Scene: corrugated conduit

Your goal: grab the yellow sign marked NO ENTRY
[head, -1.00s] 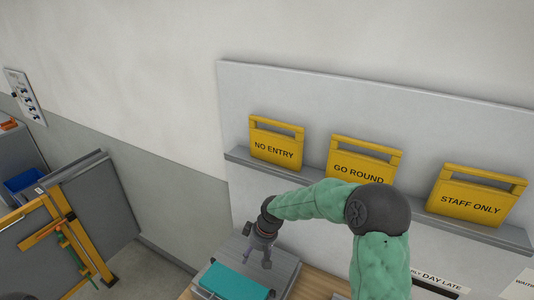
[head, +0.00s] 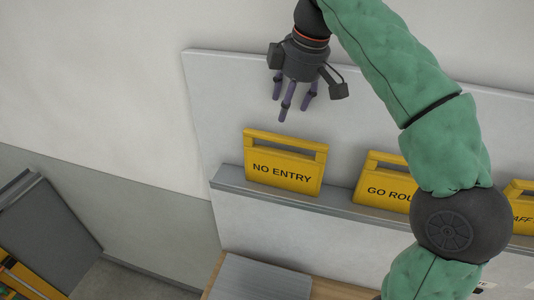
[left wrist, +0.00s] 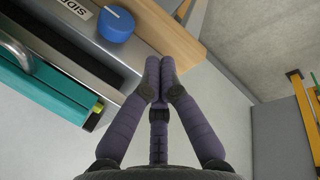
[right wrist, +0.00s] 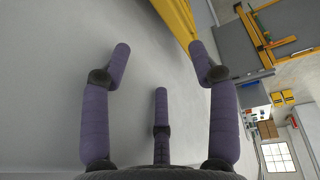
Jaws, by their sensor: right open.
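The yellow NO ENTRY sign (head: 283,179) stands on a narrow grey ledge (head: 300,201) against a pale panel, its slotted handle at the top. My right gripper (head: 290,106) is open and empty above this sign in the head view, fingers pointing down and apart from it. In the right wrist view, a yellow edge (right wrist: 178,18), probably the same sign, shows beyond the spread fingertips (right wrist: 163,55). My left gripper (left wrist: 160,77) is shut with its fingertips together and nothing visible between them; it is out of the head view.
The GO ROUND sign (head: 383,190) is right of NO ENTRY, partly behind my right arm. Another yellow sign (head: 521,216) is farther right. A grey case (head: 262,279) lies on the wooden bench below. A teal object (left wrist: 45,92) and blue knob (left wrist: 116,24) are near my left gripper.

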